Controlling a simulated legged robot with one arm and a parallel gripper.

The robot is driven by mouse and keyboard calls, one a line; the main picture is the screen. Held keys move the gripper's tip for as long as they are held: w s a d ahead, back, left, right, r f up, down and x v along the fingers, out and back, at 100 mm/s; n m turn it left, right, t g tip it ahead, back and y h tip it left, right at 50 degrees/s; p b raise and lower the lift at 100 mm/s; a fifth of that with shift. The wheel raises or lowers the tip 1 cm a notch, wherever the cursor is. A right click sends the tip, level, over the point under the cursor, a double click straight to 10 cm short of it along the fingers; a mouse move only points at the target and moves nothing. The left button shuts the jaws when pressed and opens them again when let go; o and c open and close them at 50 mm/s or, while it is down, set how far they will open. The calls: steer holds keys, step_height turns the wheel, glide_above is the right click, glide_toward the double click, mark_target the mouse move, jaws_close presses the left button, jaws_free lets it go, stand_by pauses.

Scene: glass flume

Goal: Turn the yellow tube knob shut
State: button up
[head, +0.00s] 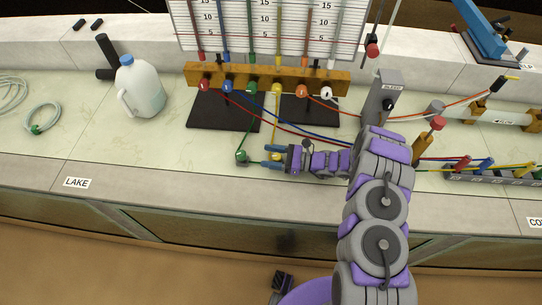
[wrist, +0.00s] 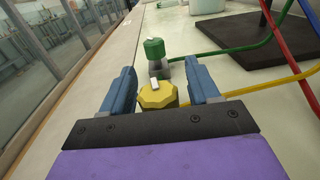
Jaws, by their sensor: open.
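The yellow tube knob (wrist: 157,97) is a faceted yellow cap with a white mark on top, low between my fingers in the wrist view. In the head view the yellow knob (head: 277,156) shows at the end of the yellow tube, between my blue fingertips. My gripper (wrist: 160,88) is open, with one blue finger on each side of the knob. A small gap seems to show on each side; I cannot tell whether either finger touches it. My gripper (head: 272,156) reaches in from the right in the head view.
A green knob (wrist: 154,50) on a green tube stands just beyond the yellow one. A manifold (head: 262,78) with several coloured tubes stands behind. A white jug (head: 140,88) is at the left. Red and blue tubes cross behind my arm.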

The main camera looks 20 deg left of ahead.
steer(key=shift+c, duration=0.3)
steer(key=c, duration=0.9)
steer(key=shift+s+d+n+g+h, duration=0.15)
steer(key=shift+n+g+h, duration=0.5)
steer(key=shift+n+g, duration=0.7)
steer(key=shift+s+n+g+h, duration=0.15)
steer(key=shift+n+g+h, duration=0.6)
steer(key=shift+g, duration=1.1)
steer(key=shift+r, duration=0.1)
steer(key=o, duration=1)
steer(key=shift+c, duration=0.2)
